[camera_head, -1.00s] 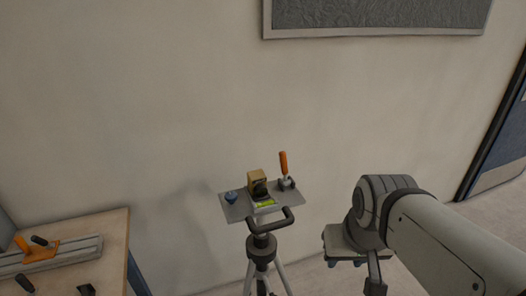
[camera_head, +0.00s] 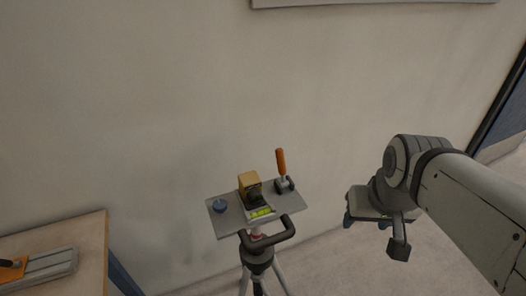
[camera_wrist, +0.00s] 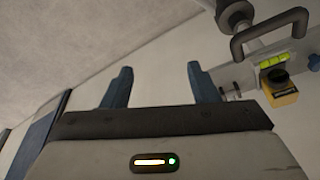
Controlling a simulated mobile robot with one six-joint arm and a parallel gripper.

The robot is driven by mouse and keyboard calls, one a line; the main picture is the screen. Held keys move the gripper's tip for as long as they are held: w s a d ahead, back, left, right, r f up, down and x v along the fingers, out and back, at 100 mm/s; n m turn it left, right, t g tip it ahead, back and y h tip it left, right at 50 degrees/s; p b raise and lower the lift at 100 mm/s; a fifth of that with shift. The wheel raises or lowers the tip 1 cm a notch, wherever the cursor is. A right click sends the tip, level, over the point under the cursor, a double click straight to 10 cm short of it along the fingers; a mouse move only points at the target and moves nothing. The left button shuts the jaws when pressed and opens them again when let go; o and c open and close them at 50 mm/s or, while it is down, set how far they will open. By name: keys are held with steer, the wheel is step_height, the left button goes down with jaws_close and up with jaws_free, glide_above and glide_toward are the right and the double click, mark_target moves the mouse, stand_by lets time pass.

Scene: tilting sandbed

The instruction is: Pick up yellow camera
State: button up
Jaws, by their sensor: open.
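The yellow camera (camera_head: 250,185), a small boxy body with a dark lens, sits on a grey plate (camera_head: 228,222) on top of a tripod, in the middle of the head view. It also shows at the right of the wrist view (camera_wrist: 284,97). My gripper (camera_head: 368,222) is to the right of the tripod in the head view, well apart from the camera. In the wrist view its two blue fingers (camera_wrist: 160,85) are spread, with nothing between them.
An orange-handled clamp (camera_head: 282,172) stands on the plate right of the camera, and a blue knob (camera_head: 219,206) lies to its left. A green level (camera_head: 261,212) and a black tripod handle (camera_head: 268,238) are in front. A wooden table (camera_head: 85,237) stands at left. A wall is behind.

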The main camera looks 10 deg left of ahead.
steer(key=o, duration=0.3)
steer(key=w+a+n+y+b, duration=0.1)
steer(key=w+a+n, duration=0.2)
steer(key=w+a, duration=0.4)
steer(key=a+r, duration=0.1)
steer(key=a, duration=0.2)
steer(key=shift+w+a+b, duration=0.15)
steer(key=shift+a+b, duration=0.15)
steer(key=shift+a, duration=0.1)
steer(key=n+y+b, duration=0.1)
steer(key=n, duration=0.1)
glide_above(250, 181)
steer(key=s+d, duration=0.2)
steer(key=shift+d+t, duration=0.15)
steer(key=shift+t, duration=0.15)
steer(key=shift+n, duration=0.3)
steer(key=x, duration=0.4)
steer(key=a+p+x, duration=0.1)
steer(key=x, duration=0.1)
steer(key=shift+w+f, duration=0.1)
steer(key=shift+f, duration=0.15)
steer(key=shift+w+a+f, duration=0.15)
steer(key=shift+f, duration=0.25)
steer(key=c, duration=1.4)
